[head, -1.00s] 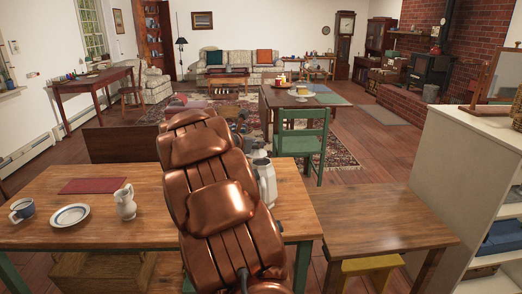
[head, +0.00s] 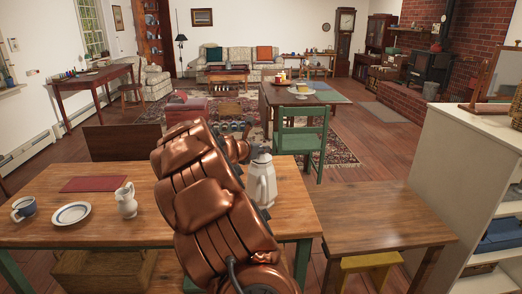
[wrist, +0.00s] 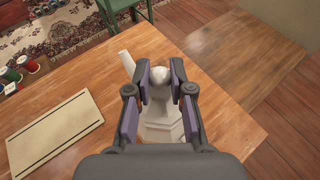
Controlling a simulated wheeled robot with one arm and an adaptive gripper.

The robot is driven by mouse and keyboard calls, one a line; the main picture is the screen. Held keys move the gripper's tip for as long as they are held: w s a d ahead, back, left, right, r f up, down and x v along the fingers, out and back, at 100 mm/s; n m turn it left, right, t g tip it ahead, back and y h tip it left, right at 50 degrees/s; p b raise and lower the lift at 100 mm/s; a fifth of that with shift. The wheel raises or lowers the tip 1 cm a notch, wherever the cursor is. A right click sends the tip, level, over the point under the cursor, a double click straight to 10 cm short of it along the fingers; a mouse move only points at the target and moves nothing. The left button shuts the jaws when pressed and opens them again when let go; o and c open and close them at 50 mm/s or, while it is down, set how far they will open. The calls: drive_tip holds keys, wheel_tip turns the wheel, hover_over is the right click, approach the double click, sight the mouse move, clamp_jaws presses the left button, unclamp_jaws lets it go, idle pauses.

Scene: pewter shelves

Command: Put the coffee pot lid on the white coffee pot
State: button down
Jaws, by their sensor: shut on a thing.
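The white coffee pot (head: 263,183) stands upright on the wooden table, just right of my arm in the head view. In the wrist view its faceted white body (wrist: 163,128) shows between and below my fingers. My gripper (wrist: 160,85) is shut on a small rounded white piece, the coffee pot lid (wrist: 160,77), over the pot. The lid's lower edge is hidden, so I cannot tell whether it touches the pot's rim.
A cream board (wrist: 56,134) and several thread spools (wrist: 27,65) lie left of the pot. A green chair (head: 301,135) stands beyond.

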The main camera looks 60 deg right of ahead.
drive_tip(key=shift+s+f, duration=0.1)
drive_tip(key=shift+f, duration=0.35)
drive_tip(key=c, duration=1)
unclamp_jaws()
drive_tip(key=shift+f, duration=0.1)
drive_tip(key=shift+c, duration=0.2)
drive_tip(key=shift+a+r, duration=0.2)
drive_tip(key=shift+r, duration=0.05)
drive_tip(key=b+v, duration=0.2)
drive_tip(key=v, duration=0.9)
drive_tip(key=shift+a+r, duration=0.25)
